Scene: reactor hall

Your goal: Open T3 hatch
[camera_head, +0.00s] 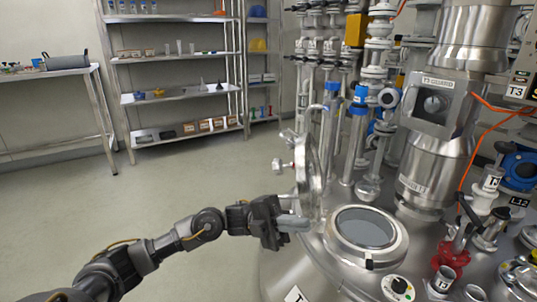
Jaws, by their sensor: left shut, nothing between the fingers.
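The T3 hatch is on the domed metal vessel top, with a round metal rim (398,250) around a grey, smooth-looking inside. A round metal lid (315,172) stands upright, nearly edge-on, at the left of the rim, with small knobs on its left side. The hatch stands open. My left gripper (297,223) is shut and empty, just below the lid and left of the rim. Whether its fingers touch the lid or its hinge, I cannot tell. My right gripper is not in view.
A red valve (445,259) and a dial (398,286) sit near the rim. Shelves (180,95) stand at the back left. The floor at the left is clear.

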